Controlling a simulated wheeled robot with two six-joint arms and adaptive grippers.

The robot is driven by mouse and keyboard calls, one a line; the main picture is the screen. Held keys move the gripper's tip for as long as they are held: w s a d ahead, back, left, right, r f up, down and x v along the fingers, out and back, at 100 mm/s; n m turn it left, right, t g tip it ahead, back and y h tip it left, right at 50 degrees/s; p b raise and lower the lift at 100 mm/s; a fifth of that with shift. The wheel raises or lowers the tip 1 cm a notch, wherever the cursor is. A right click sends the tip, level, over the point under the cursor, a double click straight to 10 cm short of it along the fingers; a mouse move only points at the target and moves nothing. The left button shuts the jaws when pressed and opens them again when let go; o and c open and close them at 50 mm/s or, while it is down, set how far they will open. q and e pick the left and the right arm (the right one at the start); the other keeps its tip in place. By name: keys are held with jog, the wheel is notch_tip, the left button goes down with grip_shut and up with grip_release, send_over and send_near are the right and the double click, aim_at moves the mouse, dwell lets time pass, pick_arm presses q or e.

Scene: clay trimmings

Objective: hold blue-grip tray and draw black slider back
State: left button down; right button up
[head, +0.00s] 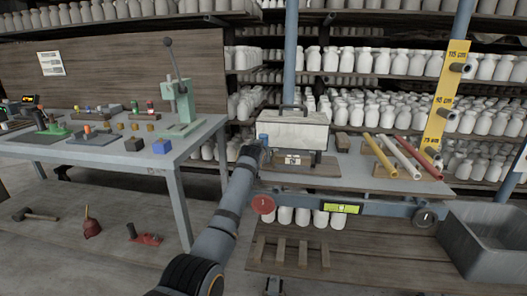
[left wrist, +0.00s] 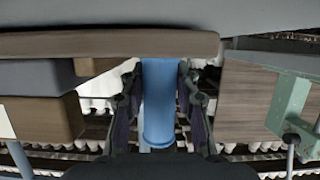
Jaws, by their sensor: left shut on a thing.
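A pale grey box-like tray (head: 300,132) with a dark arched handle stands on a wooden base on the bench at the centre of the head view. A blue grip (head: 263,139) shows at its left end. My left gripper (head: 256,150) reaches up to this grip. In the left wrist view the blue cylindrical grip (left wrist: 158,105) stands between the two dark fingers (left wrist: 160,110), which are shut on it. I cannot clearly make out the black slider. My right gripper is in neither view.
Yellow, white and red rods (head: 405,158) lie right of the tray. A blue-grey rail (head: 385,209) with a red disc and a black disc runs along the bench front. A grey bin (head: 490,240) stands right. A tool table (head: 95,150) stands left.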

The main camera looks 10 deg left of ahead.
pick_arm(q)
jog(key=shift+r, duration=0.25)
jog(key=shift+f, duration=0.1)
jog(key=shift+f+p, duration=0.35)
jog(key=shift+p, duration=0.05)
dwell(0.6)
